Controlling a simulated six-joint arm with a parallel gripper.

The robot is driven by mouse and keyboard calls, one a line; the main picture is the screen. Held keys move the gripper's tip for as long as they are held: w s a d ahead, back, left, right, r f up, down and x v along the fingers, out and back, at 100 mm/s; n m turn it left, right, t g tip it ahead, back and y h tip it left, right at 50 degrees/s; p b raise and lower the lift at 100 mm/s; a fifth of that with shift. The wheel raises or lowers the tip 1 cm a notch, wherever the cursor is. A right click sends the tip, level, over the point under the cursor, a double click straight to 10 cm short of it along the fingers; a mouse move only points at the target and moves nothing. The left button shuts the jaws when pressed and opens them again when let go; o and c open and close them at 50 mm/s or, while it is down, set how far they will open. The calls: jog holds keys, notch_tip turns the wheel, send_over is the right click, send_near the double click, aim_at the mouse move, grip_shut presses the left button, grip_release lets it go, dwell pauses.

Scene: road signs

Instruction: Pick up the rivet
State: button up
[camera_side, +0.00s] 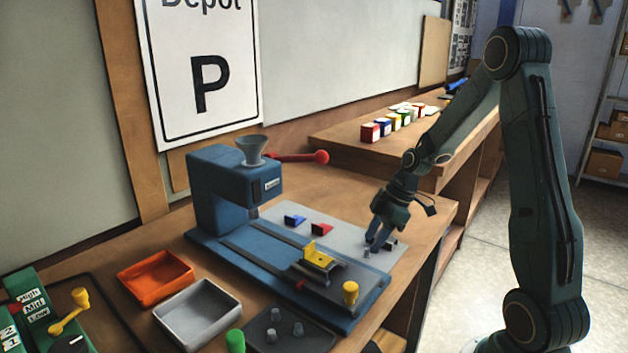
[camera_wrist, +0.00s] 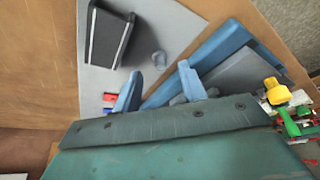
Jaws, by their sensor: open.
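My gripper (camera_side: 378,243) is low over the right part of the grey mat, its two fingers apart. In the wrist view the blue fingers (camera_wrist: 160,70) show a gap with nothing clamped. A small grey rivet (camera_side: 367,253) is on the mat close by the fingertips. What looks like the same rivet (camera_wrist: 159,58) shows just beyond the gap in the wrist view, apart from both fingers.
A black block (camera_side: 389,243) sits beside the fingers; it is large in the wrist view (camera_wrist: 110,35). The blue press (camera_side: 225,190) with its yellow fixture (camera_side: 318,255) stands to the left. Blue (camera_side: 294,220) and red (camera_side: 321,229) pieces lie on the grey mat (camera_side: 345,218).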

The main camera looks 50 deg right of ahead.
jog(key=shift+x, duration=1.35)
jog(key=shift+c, duration=0.4)
grip_shut()
